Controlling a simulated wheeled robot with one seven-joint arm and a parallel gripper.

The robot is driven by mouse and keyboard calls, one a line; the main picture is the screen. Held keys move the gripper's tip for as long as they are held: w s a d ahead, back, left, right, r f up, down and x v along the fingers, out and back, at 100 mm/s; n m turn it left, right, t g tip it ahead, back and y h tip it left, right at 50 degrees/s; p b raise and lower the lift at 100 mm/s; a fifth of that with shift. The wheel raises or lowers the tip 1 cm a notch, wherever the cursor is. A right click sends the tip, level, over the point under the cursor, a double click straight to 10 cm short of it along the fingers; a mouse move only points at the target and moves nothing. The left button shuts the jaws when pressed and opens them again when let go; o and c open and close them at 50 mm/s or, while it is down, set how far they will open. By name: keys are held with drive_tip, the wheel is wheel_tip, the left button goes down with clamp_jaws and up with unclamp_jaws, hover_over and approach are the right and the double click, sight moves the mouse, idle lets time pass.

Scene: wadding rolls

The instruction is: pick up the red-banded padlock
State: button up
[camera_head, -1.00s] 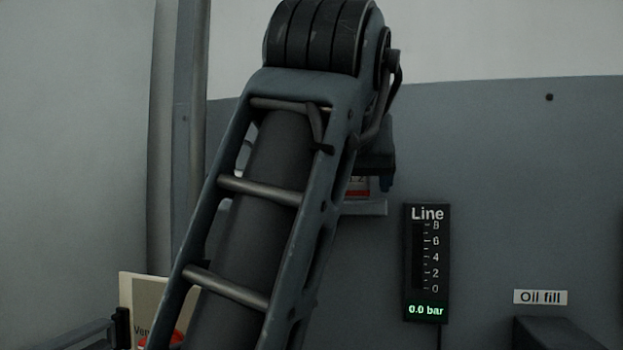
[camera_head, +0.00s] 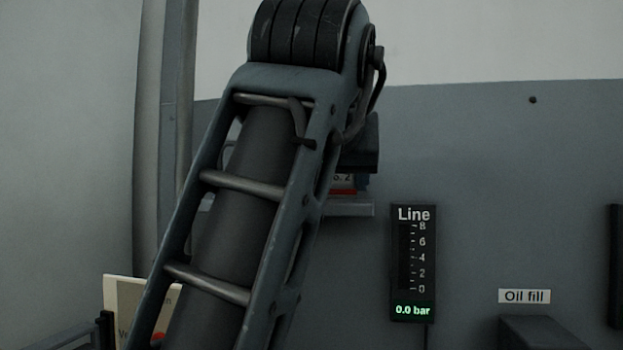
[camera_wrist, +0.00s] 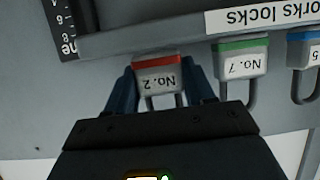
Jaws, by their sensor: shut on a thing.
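The red-banded padlock (camera_wrist: 160,76) is grey, marked "No. 2", and appears upside down in the wrist view, its red band toward the ledge. My gripper (camera_wrist: 163,80) is shut on it, with one blue finger on each side of its body. Its shackle is partly hidden behind the gripper's dark body. In the head view, the padlock (camera_head: 343,183) shows only in part beside my arm, just above the ledge. I cannot tell whether it still touches the ledge.
The grey ledge (camera_head: 352,209) carries a "Works locks" label. A green-banded padlock (camera_wrist: 240,60), "No. 7", stands close beside the gripper, with a blue-banded one (camera_wrist: 305,50) beyond. A line gauge (camera_head: 412,262) reading 0.0 bar is on the wall, near an "Oil fill" label (camera_head: 524,296).

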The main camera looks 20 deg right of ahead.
drive_tip(key=r, duration=0.3)
drive_tip(key=s+d+r, duration=0.1)
drive_tip(key=shift+r, duration=0.25)
drive_tip(key=s+d+r+b, duration=0.1)
drive_tip(key=s+d+r, duration=0.5)
drive_tip(key=s+d, duration=0.1)
drive_tip(key=shift+s, duration=0.35)
drive_tip(key=shift+r, duration=0.1)
